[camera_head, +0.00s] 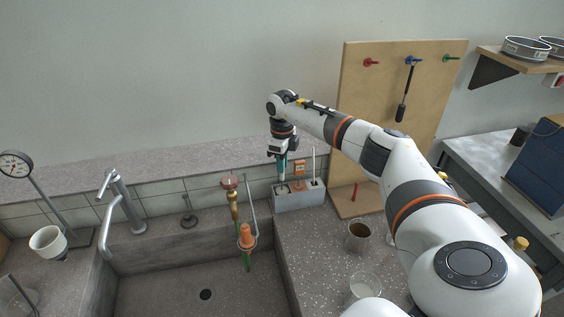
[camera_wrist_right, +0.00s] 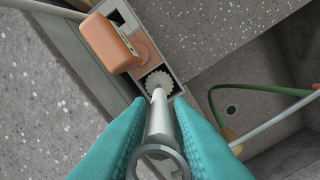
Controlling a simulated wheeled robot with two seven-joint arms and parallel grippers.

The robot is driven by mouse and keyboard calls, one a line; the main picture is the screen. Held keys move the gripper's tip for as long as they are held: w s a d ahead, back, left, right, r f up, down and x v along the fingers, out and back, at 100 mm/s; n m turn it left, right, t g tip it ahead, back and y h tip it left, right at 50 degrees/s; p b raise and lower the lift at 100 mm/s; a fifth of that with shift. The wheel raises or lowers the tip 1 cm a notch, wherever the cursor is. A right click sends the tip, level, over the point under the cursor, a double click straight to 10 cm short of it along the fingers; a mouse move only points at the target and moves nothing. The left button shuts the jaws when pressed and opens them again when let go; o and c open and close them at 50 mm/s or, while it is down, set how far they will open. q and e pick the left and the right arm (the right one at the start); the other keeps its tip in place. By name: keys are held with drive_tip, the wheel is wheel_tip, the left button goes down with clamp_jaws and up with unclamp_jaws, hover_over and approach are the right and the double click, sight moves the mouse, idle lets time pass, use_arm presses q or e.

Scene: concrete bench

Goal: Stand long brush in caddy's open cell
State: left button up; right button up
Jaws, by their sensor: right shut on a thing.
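The grey caddy (camera_head: 300,203) stands on the ledge behind the sink's right corner. It also shows in the right wrist view (camera_wrist_right: 173,72). My right gripper (camera_head: 282,172) is above the caddy's left end, pointing down. In the right wrist view its teal fingers (camera_wrist_right: 158,138) are shut on the grey handle of the long brush (camera_wrist_right: 158,122). The brush's pale round bristle end is at the dark square cell nearest the gripper. I cannot tell how deep it sits. An orange-headed brush (camera_head: 299,169) occupies the cell beside it. My left gripper is not in view.
A thin pale rod (camera_head: 313,163) stands at the caddy's right end. A brass tap with a red top (camera_head: 231,186) and a green hose (camera_wrist_right: 262,91) are at the sink, left of the caddy. A cup of brown liquid (camera_head: 358,235) stands on the bench in front.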

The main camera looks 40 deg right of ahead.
drive_tip(key=o, duration=0.9)
drive_tip(key=shift+o, duration=0.2)
wheel_tip(320, 180, up, 11)
drive_tip(key=shift+f+b, duration=0.2)
drive_tip(key=shift+b, duration=0.9)
drive_tip(key=shift+r, duration=0.65)
